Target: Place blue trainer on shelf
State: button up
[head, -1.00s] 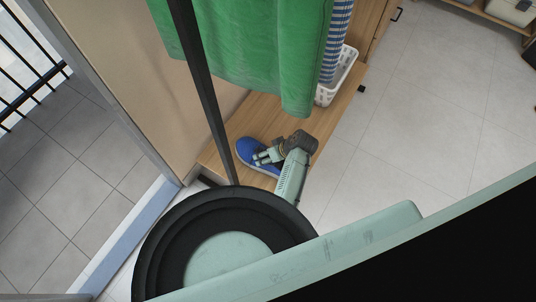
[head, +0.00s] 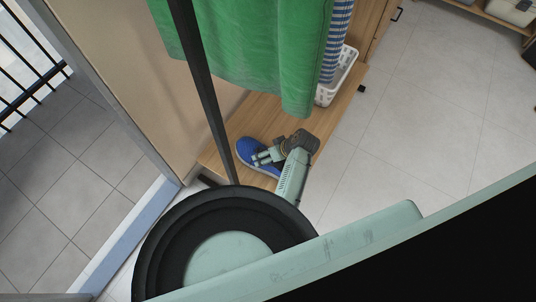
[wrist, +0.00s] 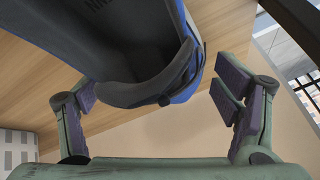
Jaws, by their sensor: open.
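The blue trainer (head: 257,150) rests on the wooden shelf board (head: 324,127), near its left end, in the head view. In the wrist view the trainer (wrist: 135,45) fills the upper middle, its dark collar toward my gripper. My gripper (wrist: 160,98) is open, with one finger at each side of the picture and the trainer's collar between and just beyond them. Neither finger clearly touches the trainer. In the head view my gripper (head: 262,156) is over the trainer and hides part of it.
A green towel (head: 255,55) and a blue-striped cloth (head: 336,40) hang above the board. A white basket (head: 343,80) stands on the board farther back. A dark pole (head: 204,85) crosses in front. Tiled floor (head: 420,110) to the right is clear.

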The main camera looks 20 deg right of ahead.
jog(key=v, duration=1.1)
jog(key=shift+s+r, duration=0.1)
